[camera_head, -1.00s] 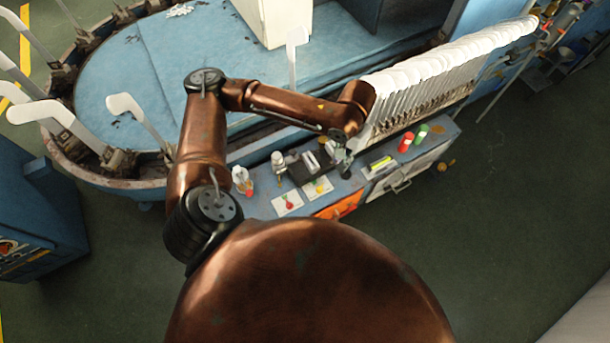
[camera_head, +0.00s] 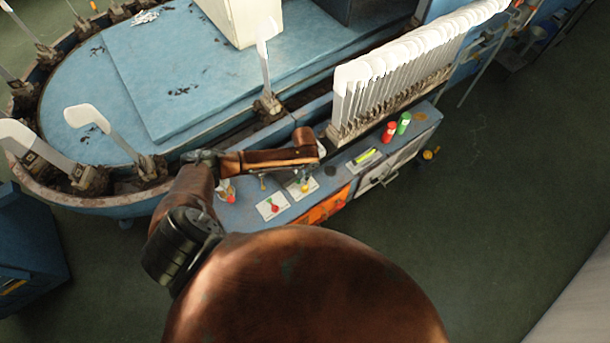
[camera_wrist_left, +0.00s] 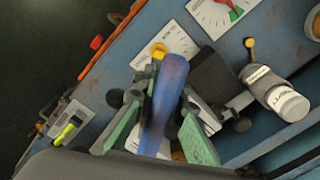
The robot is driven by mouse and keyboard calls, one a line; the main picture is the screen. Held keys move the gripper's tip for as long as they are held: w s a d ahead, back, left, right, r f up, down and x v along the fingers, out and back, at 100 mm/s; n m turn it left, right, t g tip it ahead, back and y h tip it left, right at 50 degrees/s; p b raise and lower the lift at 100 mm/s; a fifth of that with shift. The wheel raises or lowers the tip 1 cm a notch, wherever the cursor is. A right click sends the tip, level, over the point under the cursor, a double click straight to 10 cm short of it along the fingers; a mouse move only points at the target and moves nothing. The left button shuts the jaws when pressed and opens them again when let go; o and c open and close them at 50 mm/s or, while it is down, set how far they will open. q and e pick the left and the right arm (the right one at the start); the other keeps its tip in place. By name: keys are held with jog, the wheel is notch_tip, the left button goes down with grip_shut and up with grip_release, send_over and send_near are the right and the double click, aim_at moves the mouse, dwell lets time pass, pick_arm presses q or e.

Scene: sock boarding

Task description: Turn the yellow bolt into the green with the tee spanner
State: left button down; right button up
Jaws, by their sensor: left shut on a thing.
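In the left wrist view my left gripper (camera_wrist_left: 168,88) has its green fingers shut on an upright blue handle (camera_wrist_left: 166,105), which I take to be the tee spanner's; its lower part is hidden. The yellow bolt (camera_wrist_left: 158,50) shows just past the handle, over a white card (camera_wrist_left: 178,40) with a printed scale. I cannot tell whether the spanner touches the bolt. In the head view the yellow bolt (camera_head: 304,188) is on its card on the blue bench, close below my left forearm. My left gripper is hidden there. The green zone cannot be made out on this card. My right gripper is out of view.
A second card (camera_head: 271,207) with a red and green pointer lies to the left. Red (camera_head: 389,131) and green (camera_head: 404,123) cylinders stand on the bench's right. White sock boards (camera_head: 400,75) line its back.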

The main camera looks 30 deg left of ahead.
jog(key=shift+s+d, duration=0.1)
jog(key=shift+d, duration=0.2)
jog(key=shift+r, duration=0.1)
